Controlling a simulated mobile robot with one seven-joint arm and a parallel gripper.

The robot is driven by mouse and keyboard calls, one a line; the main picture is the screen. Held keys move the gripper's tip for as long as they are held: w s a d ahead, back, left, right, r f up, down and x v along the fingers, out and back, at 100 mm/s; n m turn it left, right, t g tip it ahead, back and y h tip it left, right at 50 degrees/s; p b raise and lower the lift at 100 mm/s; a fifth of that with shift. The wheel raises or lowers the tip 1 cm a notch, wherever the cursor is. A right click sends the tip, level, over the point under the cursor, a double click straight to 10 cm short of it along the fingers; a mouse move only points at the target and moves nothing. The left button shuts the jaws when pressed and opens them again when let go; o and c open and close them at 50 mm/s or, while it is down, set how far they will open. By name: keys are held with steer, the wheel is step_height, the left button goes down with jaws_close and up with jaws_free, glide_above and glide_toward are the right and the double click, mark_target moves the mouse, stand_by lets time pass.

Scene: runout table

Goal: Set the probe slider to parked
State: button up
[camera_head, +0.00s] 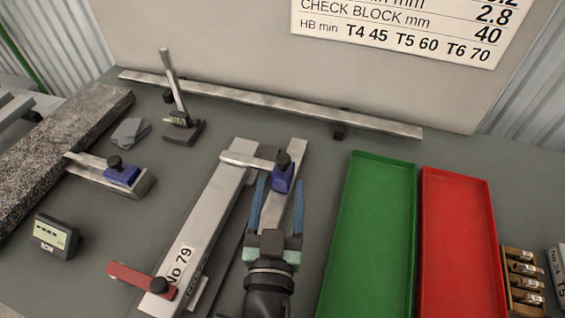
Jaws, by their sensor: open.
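A blue slider block with a black knob (282,180) sits on a steel rail at the centre, its pale arm reaching left over the long bar marked No 79 (215,220). My gripper (279,190) is open, with its blue fingers on either side of the rail just at this block; I cannot tell whether they touch it. A similar blue block with a black knob (121,174) sits on a short steel piece at the left. I see no label naming the probe slider or its parked position.
A red arm with a black knob (142,281) crosses the bar's near end. A green tray (370,235) and a red tray (460,245) stand at the right. A small display (56,237), a granite slab (60,135) and an upright stand (180,120) are at the left.

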mark_target(282, 164)
steer(key=shift+w+f, duration=0.1)
steer(key=shift+f, duration=0.3)
steer(key=shift+w+r, duration=0.1)
steer(key=shift+w, duration=0.25)
steer(key=shift+w+d+p, duration=0.15)
steer(key=shift+w+p, duration=0.4)
steer(key=shift+w, duration=1)
steer(key=shift+w+d+p, duration=0.1)
steer(key=shift+w+p, duration=0.4)
steer(key=shift+w, duration=1)
jaws_close()
